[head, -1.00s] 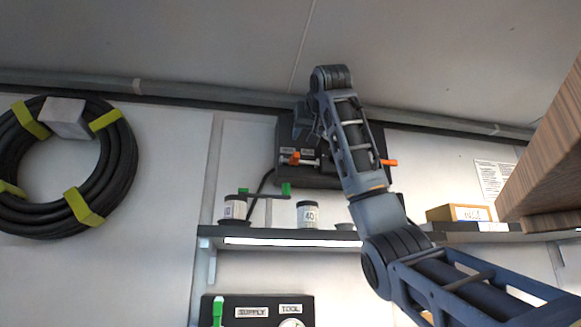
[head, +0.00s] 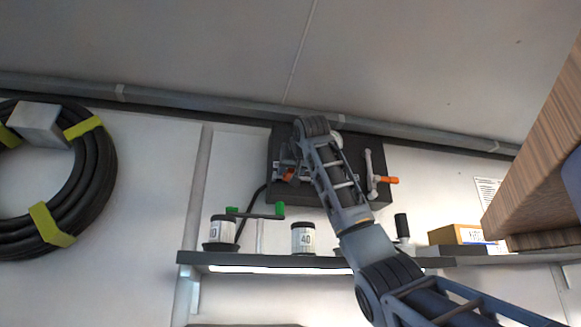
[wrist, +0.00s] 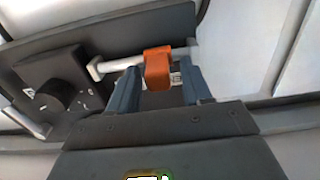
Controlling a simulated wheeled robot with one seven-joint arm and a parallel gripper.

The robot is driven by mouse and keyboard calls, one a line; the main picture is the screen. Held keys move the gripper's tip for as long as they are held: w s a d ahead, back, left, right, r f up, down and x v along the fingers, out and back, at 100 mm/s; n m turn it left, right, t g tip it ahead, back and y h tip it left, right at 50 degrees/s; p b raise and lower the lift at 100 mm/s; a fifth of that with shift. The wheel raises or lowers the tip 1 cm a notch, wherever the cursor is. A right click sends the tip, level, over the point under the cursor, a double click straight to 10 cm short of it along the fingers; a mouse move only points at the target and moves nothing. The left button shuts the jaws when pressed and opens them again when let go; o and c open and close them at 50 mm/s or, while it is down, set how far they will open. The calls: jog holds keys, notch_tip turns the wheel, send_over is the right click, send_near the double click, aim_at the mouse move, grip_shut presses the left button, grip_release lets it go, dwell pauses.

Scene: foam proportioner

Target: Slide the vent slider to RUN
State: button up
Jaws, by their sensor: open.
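The vent slider shows as an orange block (wrist: 158,68) on a pale rod (wrist: 118,65) in the wrist view, nearer the rod's right end there. In the head view its orange block (head: 288,174) is at the left of the dark wall panel (head: 350,196), partly hidden by my arm. My gripper (wrist: 160,88) is open, one finger on each side of the orange block. Small gaps seem to show beside the block; contact cannot be told. Labels by the slider are partly covered and unreadable.
A black dial (wrist: 62,98) is on the same panel. A pale lever with an orange handle (head: 388,180) is at the panel's right. Below, a shelf (head: 200,258) holds labelled jars (head: 303,239), a green-ended bar (head: 258,214) and a yellow box (head: 455,234).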

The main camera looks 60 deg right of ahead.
jog(key=shift+w+d, duration=0.1)
jog(key=shift+d, duration=0.05)
jog(key=shift+c, duration=0.3)
grip_shut()
dwell(0.3)
